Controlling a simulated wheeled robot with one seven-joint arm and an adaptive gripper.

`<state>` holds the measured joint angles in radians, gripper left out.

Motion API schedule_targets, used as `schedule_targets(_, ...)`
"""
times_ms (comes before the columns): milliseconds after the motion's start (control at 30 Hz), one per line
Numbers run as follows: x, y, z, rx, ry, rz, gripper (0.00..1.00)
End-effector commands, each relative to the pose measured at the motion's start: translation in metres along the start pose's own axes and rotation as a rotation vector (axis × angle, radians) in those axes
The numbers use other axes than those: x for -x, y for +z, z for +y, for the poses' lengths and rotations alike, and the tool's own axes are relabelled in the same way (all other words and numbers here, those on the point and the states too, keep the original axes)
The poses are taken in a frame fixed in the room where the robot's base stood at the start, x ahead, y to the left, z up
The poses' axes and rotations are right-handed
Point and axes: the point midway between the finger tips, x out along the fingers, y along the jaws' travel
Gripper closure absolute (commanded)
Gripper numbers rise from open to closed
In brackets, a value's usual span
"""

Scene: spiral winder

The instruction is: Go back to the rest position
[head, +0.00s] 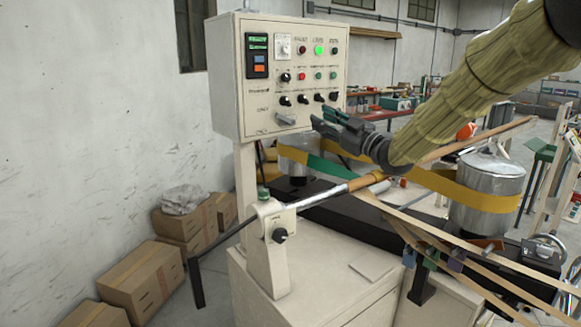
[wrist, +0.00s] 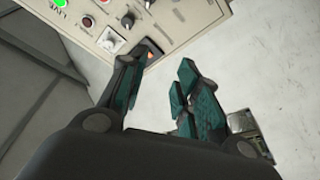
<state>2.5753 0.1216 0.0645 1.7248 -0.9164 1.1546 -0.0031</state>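My gripper (head: 325,122) is in front of the lower right part of the control panel (head: 257,100) in the head view. My arm, in a yellowish sleeve, reaches in from the upper right. In the wrist view, my gripper (wrist: 157,88) has its two teal-padded fingers apart with nothing between them. The panel (wrist: 88,28) shows beyond the fingertips at the top, with an orange-lit switch (wrist: 149,55) near the left fingertip. I cannot tell if the finger touches it. A green lamp (head: 319,50) is lit on the panel.
The winder's long dark bed (head: 345,215) runs below my gripper, with a tube across it, yellow and green belts and metal drums (head: 487,180). A lever (head: 225,238) sticks out left. Cardboard boxes (head: 140,280) line the left wall. Open floor lies between boxes and machine.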

Motion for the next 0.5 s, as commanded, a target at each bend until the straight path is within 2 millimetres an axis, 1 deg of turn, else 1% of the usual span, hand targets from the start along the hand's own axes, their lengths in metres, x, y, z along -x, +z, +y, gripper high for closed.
schedule_targets(33, 0.004, 0.012, -0.006, -0.015, 0.003, -0.017, 0.68)
schedule_targets(67, 0.006, 0.018, -0.009, -0.024, 0.006, -0.027, 0.68)
schedule_targets(167, 0.014, 0.046, -0.022, -0.059, 0.015, -0.067, 0.68)
schedule_targets(267, 0.026, 0.08, -0.04, -0.104, 0.026, -0.119, 0.68)
schedule_targets(300, 0.032, 0.097, -0.05, -0.127, 0.031, -0.146, 0.68)
schedule_targets(367, 0.044, 0.124, -0.065, -0.162, 0.041, -0.191, 0.68)
schedule_targets(400, 0.053, 0.143, -0.077, -0.188, 0.048, -0.224, 0.68)
schedule_targets(467, 0.066, 0.169, -0.094, -0.226, 0.058, -0.272, 0.68)
schedule_targets(500, 0.076, 0.187, -0.106, -0.25, 0.065, -0.304, 0.68)
